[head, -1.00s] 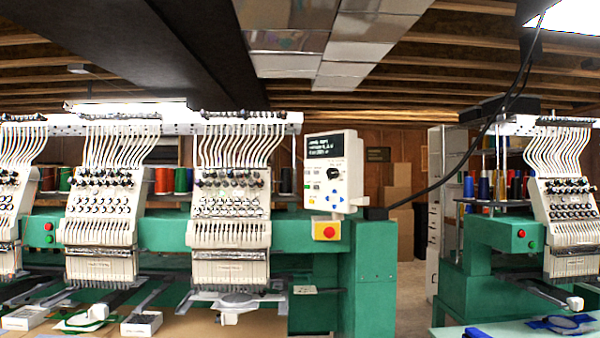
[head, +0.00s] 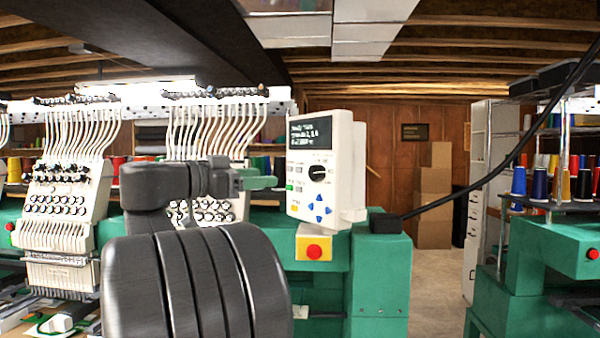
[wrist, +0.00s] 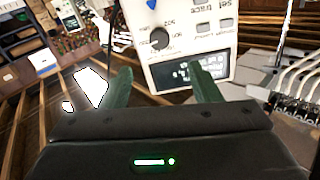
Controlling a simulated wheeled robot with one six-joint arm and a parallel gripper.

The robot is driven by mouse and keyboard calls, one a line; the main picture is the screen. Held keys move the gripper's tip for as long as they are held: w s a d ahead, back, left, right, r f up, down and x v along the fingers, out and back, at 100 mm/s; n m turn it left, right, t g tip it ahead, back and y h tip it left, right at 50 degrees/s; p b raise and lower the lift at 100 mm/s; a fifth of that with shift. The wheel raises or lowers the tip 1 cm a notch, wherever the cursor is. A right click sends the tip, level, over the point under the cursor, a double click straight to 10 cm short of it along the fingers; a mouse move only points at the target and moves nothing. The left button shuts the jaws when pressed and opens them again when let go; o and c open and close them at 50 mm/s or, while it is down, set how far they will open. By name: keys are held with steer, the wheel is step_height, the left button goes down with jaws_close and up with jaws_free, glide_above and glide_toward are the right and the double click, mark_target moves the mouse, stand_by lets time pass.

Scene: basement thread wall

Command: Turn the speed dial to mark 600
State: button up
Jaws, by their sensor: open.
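The speed dial (head: 317,173) is a small round black knob on the white control panel (head: 346,170), below its dark display and above blue arrow buttons. In the wrist view the dial (wrist: 160,39) and panel appear upside down; small figures stand around the dial, too small to read surely, and its setting is unclear. My gripper (head: 262,183) is just left of the panel in the head view, its green fingers seen side-on. In the wrist view my gripper (wrist: 161,72) is open and empty, its fingers apart, with the dial showing beyond the gap, not touched.
A red stop button (head: 313,252) on a yellow box is below the panel. Embroidery heads (head: 70,195) with thread tubes stand left. A black cable (head: 500,150) runs from the green frame to the upper right.

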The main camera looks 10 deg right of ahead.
mark_target(312, 173)
steer(key=p+x, duration=0.3)
steer(key=x, duration=1)
steer(key=shift+d+r+p, duration=0.1)
steer(key=shift+d+p, duration=0.25)
steer(key=c, duration=1)
